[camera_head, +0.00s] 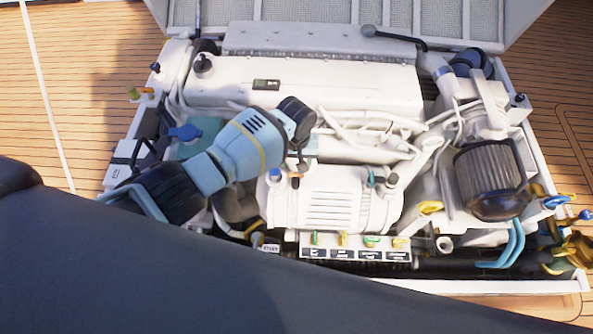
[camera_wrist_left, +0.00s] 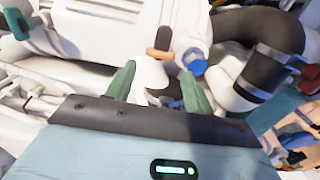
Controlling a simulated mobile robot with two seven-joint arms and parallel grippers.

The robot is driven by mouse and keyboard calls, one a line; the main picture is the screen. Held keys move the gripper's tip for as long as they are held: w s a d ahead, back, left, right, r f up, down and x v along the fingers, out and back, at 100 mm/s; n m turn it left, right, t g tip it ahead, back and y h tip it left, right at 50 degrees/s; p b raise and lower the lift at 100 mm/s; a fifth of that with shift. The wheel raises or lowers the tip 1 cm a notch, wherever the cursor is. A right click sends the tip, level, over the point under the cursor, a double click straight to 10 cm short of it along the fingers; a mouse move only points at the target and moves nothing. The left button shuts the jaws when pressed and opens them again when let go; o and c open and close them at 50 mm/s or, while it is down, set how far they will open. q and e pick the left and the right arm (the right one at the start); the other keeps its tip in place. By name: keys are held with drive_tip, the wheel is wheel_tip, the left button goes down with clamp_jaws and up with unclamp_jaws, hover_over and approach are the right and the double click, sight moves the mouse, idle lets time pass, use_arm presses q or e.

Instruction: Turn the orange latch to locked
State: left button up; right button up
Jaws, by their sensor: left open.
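The orange latch (camera_wrist_left: 157,54) is a short orange bar in the left wrist view, next to a round blue cap (camera_wrist_left: 195,62) on the white engine. In the head view the latch (camera_head: 295,183) is a small orange spot at the upper left of the white ribbed housing. My left gripper (camera_wrist_left: 158,70) is open, with its two green fingers apart and pointing at the latch. The latch lies just past the fingertips, and I cannot tell whether they touch it. In the head view the left gripper (camera_head: 301,163) points down just above the latch. My right gripper is not in view.
The blue cap (camera_head: 275,174) sits close to the latch's left. A labelled row of small green and yellow levers (camera_head: 357,241) lies below the housing. Yellow handles and blue hoses (camera_head: 515,245) crowd the right side. Wooden deck (camera_head: 80,90) surrounds the hatch.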

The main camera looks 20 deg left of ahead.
sight(296, 174)
use_arm(q)
wheel_tip(296, 174, down, 5)
drive_tip(key=shift+f+b, duration=0.15)
drive_tip(key=shift+b, duration=0.95)
drive_tip(key=shift+f, duration=0.45)
drive_tip(key=c, duration=0.6)
drive_tip(key=shift+c, duration=0.5)
